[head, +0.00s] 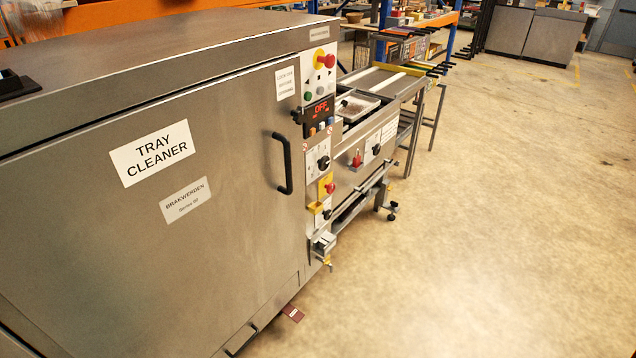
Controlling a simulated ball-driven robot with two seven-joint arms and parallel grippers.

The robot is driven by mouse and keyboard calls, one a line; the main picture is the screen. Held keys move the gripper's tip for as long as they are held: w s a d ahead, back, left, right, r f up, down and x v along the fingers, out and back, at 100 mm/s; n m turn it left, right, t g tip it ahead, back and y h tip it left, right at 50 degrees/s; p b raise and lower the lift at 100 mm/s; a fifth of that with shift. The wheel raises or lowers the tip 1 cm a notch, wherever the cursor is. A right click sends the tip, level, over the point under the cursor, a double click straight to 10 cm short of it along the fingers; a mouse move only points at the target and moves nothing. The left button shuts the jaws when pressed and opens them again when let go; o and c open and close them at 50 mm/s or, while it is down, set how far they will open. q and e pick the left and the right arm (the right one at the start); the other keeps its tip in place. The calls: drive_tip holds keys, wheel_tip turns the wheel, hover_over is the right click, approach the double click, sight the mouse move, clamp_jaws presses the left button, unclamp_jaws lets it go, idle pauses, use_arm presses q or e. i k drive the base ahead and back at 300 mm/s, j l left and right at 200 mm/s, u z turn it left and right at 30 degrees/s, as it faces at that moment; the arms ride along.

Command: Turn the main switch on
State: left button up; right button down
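The tray cleaner (230,240) is a large steel cabinet on the left with a "TRAY CLEANER" label. Its narrow control strip faces right. A display (320,108) there reads "OFF" in red. Below it are a black rotary knob (324,162) on a white plate, a red knob (330,188) on a yellow plate, and a small black knob (327,214). I cannot read which of these is the main switch, nor their exact positions. A red mushroom button (329,61) sits at the top of the strip. Neither gripper is in view.
A black door handle (284,163) sticks out beside the strip. A conveyor section with a tray (357,106) extends behind the cabinet on a wheeled frame. A dark red object (293,313) shows near the floor. The floor (490,220) to the right is open.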

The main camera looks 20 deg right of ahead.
sight(331, 188)
drive_tip(key=i+l+u, duration=0.15)
drive_tip(key=l, duration=0.65)
drive_tip(key=i+l+u, duration=0.15)
drive_tip(key=l, duration=0.65)
drive_tip(key=l+u, duration=0.15)
drive_tip(key=l, duration=0.7)
